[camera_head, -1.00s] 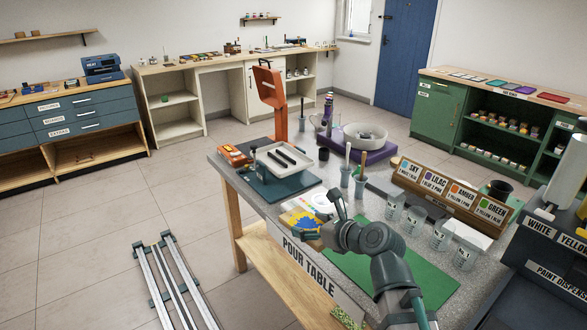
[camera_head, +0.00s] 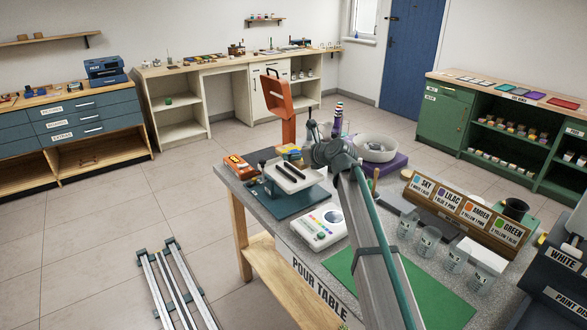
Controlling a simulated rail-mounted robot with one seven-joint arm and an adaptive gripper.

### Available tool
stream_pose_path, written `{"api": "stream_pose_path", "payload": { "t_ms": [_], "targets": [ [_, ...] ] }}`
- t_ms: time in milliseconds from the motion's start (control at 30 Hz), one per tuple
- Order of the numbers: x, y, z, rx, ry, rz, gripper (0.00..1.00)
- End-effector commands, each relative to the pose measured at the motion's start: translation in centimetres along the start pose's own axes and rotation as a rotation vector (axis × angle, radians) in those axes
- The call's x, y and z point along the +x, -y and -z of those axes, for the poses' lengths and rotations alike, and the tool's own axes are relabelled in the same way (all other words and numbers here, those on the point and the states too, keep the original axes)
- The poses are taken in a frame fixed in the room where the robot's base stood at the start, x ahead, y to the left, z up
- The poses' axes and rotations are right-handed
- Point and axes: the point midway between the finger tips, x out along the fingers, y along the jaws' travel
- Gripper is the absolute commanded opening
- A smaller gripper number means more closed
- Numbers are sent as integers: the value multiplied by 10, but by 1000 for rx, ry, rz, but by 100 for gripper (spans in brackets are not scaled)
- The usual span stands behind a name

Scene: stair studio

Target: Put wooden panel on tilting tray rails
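The tilting tray (camera_head: 318,178) is a white tray with two dark rails (camera_head: 291,170), on a dark blue base on the pour table's far left part. My arm reaches up from the bottom and bends at the wrist just right of the tray. My gripper (camera_head: 300,152) is small and partly hidden near the tray's back edge; its fingers do not show clearly. A small yellowish piece (camera_head: 288,150) shows there, above or behind the tray; I cannot tell whether it is the wooden panel or is held.
An orange box (camera_head: 238,167) lies left of the tray and an orange stand (camera_head: 283,105) rises behind it. A white device with coloured buttons (camera_head: 320,226) sits in front. A white bowl on a purple base (camera_head: 377,147) stands behind my arm; cups (camera_head: 428,243) line the right.

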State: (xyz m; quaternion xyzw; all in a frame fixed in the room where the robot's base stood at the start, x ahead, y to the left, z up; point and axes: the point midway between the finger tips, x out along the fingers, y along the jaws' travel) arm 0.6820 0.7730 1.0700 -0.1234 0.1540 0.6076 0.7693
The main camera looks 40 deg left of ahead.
Motion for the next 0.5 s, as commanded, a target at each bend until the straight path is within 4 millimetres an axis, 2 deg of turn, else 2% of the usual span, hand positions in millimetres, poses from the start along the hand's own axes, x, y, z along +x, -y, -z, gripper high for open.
{"api": "stream_pose_path", "payload": {
  "t_ms": [167,433,500],
  "targets": [
    [29,15,-3,7,4,5,36],
    [90,42,1,7,3,4,36],
    [103,46,10,7,3,5,36]
  ]
}}
